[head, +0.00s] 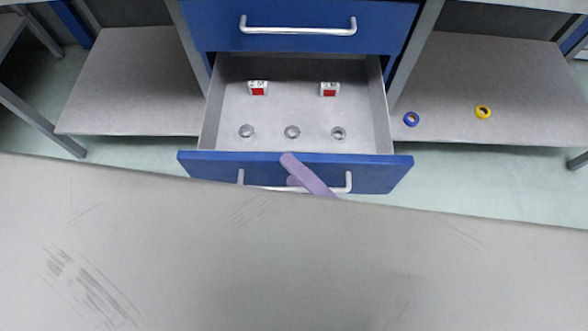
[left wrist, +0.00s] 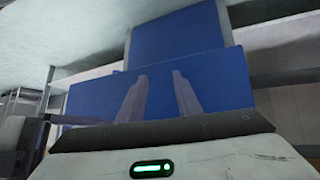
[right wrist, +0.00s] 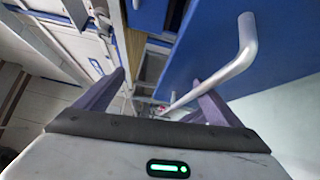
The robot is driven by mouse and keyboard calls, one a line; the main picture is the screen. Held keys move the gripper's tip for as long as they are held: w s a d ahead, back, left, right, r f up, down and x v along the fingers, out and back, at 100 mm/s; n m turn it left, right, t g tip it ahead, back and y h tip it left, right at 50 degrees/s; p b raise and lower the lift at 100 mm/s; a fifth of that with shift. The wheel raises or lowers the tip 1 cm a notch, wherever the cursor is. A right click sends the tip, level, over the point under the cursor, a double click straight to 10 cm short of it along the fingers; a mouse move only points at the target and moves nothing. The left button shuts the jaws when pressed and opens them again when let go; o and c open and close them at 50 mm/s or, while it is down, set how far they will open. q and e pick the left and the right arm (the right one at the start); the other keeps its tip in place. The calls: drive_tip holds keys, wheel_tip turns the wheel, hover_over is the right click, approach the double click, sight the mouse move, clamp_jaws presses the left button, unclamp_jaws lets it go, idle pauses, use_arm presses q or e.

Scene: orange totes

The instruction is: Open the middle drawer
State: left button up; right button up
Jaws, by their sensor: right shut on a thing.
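A blue-fronted drawer (head: 222,170), below a closed upper drawer (head: 300,42), stands pulled well out in the head view, its grey inside showing. Whether another drawer lies below it is hidden. My right gripper (head: 308,177) is at this drawer's silver handle (head: 348,182), shut on the bar. The handle also shows in the right wrist view (right wrist: 243,55), reaching to the fingers (right wrist: 155,100). My left gripper (left wrist: 158,90) is hidden in the head view. In the left wrist view its fingers are apart and empty, in front of a blue panel (left wrist: 215,85).
In the drawer are two small red-and-white boxes (head: 258,88) (head: 329,90) and three metallic rings (head: 292,132). A blue roll (head: 411,119) and a yellow roll (head: 483,112) lie on the right lower shelf (head: 500,85). A grey tabletop (head: 250,260) fills the foreground, close to the drawer front.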

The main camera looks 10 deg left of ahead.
drive_tip(key=shift+s+d+r, duration=0.35)
drive_tip(key=shift+d+r, duration=0.3)
drive_tip(key=shift+d, duration=0.1)
drive_tip(key=shift+c, duration=0.6)
drive_tip(key=shift+v, duration=0.9)
drive_tip(key=shift+c, duration=0.2)
drive_tip(key=shift+f+v, duration=0.25)
drive_tip(key=shift+v, duration=0.9)
drive_tip(key=shift+f+v, duration=0.25)
drive_tip(key=shift+v, duration=0.95)
drive_tip(key=shift+c, duration=1)
drive_tip(key=shift+s+d, duration=0.2)
drive_tip(key=shift+d, duration=0.05)
drive_tip(key=shift+c, duration=0.4)
drive_tip(key=shift+s+d+f, duration=0.1)
drive_tip(key=shift+s+d, duration=0.3)
drive_tip(key=c, duration=0.9)
use_arm(q)
drive_tip(key=shift+s+d+r, duration=0.1)
use_arm(e)
drive_tip(key=shift+s+d+f, duration=0.2)
drive_tip(key=shift+s+d, duration=0.05)
drive_tip(key=shift+d, duration=0.05)
use_arm(q)
drive_tip(key=shift+r, duration=0.25)
